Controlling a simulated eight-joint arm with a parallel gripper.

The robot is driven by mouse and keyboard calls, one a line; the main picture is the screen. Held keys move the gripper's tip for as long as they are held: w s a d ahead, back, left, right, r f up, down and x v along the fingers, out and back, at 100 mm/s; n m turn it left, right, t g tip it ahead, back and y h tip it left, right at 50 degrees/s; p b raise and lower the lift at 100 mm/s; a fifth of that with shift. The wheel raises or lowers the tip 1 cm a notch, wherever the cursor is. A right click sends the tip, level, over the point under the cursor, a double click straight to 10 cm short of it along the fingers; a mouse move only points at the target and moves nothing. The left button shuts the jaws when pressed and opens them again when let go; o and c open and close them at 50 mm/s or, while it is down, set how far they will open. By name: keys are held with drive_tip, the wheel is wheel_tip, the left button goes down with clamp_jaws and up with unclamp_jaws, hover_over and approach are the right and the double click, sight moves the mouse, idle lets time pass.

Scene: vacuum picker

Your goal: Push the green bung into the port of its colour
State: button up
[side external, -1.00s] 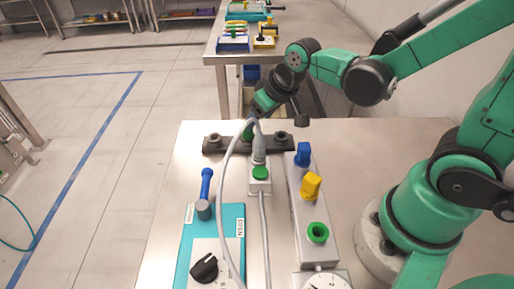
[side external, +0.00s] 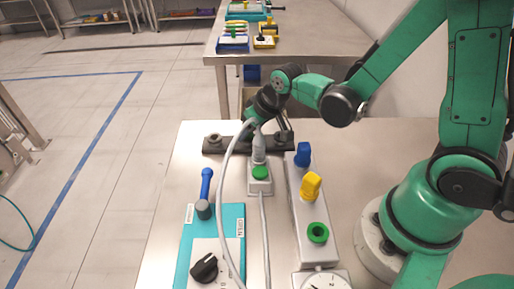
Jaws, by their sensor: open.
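The port block (side external: 305,210) stands right of centre. Its nearest port is a green ring (side external: 318,233) with a dark, empty-looking opening. A blue piece (side external: 303,154) and a yellow piece (side external: 311,186) stand up from the block behind it. My gripper (side external: 270,128) is open over the black rack at the back, far behind the green port. I cannot make out the green bung clearly; the gripper and the grey hose cover part of the rack.
The black rack (side external: 214,144) lies across the back of the table. In front stand a box with a green button (side external: 260,173), a grey hose (side external: 222,190), a blue-handled tool (side external: 206,185), a teal panel with a black knob (side external: 204,268) and a dial (side external: 324,282).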

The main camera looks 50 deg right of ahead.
clamp_jaws()
drive_tip(key=shift+r, duration=2.5)
